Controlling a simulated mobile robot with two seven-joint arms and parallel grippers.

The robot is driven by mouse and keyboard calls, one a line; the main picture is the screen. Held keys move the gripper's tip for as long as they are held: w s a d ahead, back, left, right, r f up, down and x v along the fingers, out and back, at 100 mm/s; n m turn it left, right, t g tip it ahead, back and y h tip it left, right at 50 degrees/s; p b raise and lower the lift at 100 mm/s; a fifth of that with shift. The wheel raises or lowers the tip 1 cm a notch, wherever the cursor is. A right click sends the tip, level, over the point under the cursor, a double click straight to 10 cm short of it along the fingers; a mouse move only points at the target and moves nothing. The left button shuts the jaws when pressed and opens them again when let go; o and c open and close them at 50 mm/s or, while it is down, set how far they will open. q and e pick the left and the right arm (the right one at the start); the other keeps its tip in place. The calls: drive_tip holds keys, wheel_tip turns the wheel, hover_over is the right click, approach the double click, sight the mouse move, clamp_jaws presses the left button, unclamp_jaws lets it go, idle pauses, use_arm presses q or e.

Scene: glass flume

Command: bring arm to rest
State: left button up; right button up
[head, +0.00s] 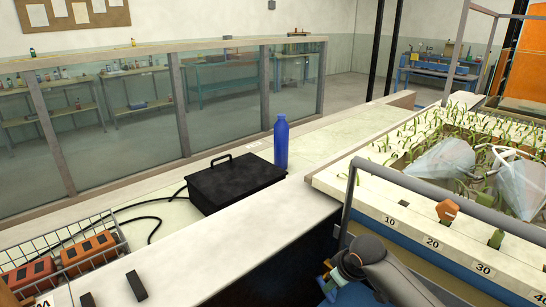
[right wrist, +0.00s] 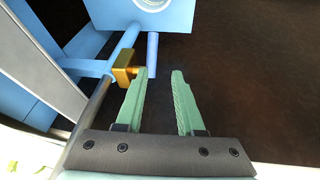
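My right gripper (right wrist: 159,76) shows in the right wrist view with its two green fingers apart and nothing between them. A brass-coloured block (right wrist: 124,69) on a blue frame (right wrist: 85,55) is close to its left fingertip; I cannot tell if they touch. In the head view my right arm (head: 375,266) is low at the bottom, beside the near side of the flume bed and below its top. My left arm and gripper are not in view.
A metal rail (head: 450,213) runs above the numbered bed edge, just over my right arm. A black box (head: 236,182) and a blue bottle (head: 281,143) stand on the white ledge. A wire basket (head: 118,232) with orange items is at the left. Dark floor (right wrist: 255,90) lies below the gripper.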

drive_tip(key=s+a+f+t+y, duration=0.1)
drive_tip(key=s+a+f+y, duration=0.1)
drive_tip(key=s+a+f, duration=0.35)
drive_tip(key=s+d+f+m+t, duration=0.1)
drive_tip(key=s+f, duration=0.3)
drive_tip(key=s, duration=0.6)
drive_tip(key=s+d+f+m+t, duration=0.2)
drive_tip(key=s+f+m+t, duration=0.1)
drive_tip(key=s, duration=0.8)
drive_tip(key=shift+s+d+f+h, duration=0.15)
drive_tip(key=shift+s+f+h, duration=0.15)
drive_tip(key=shift+f, duration=0.6)
